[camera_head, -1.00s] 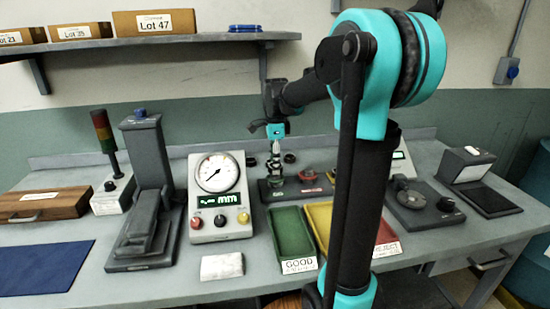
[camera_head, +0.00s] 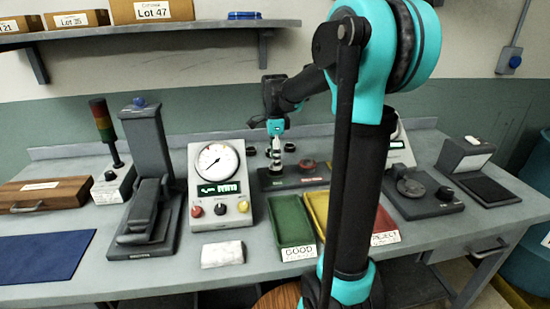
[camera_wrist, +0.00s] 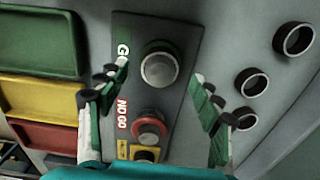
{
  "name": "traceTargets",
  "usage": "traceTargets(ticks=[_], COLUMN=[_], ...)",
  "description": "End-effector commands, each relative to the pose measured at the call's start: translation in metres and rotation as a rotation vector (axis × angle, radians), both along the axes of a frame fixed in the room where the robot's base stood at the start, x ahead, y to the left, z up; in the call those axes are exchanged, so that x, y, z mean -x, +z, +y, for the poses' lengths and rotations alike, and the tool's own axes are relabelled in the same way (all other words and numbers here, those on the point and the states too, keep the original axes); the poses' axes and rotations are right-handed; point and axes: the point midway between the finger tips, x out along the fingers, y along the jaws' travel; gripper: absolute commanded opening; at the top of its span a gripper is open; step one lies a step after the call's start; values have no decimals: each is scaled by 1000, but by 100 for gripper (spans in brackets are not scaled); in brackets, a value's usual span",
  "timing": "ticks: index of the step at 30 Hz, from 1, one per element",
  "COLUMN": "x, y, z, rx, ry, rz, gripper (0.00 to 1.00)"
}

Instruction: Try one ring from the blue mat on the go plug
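The go plug (camera_wrist: 160,68) is a silver post in a green-ringed seat on a dark plug block (camera_wrist: 185,28), beside a green label partly hidden by a finger. I cannot tell whether a ring is on it. My gripper (camera_wrist: 158,78) is open, its fingers on either side of the go plug; contact is not clear. In the head view my gripper (camera_head: 275,140) hangs over the block's left part. The blue mat (camera_head: 42,255) lies at the front left, its visible part bare. Dark rings (camera_wrist: 298,38) stand on the bench beside the block.
The red NO GO plug (camera_wrist: 149,128) stands close by. Green (camera_head: 290,222), yellow (camera_head: 318,205) and red (camera_head: 384,222) trays lie in front. A dial gauge box (camera_head: 218,170) and a dark press stand (camera_head: 148,150) are left of them.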

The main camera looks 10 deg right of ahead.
Motion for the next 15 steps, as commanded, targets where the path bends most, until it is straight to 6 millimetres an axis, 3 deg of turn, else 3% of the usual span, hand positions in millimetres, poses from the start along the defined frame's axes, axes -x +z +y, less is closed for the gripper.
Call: traceTargets(ticks=[10, 15], x=[0, 0], y=[3, 24], z=[0, 0], rx=[0, 0], ry=[0, 0], rz=[0, 0], gripper=[68, 68])
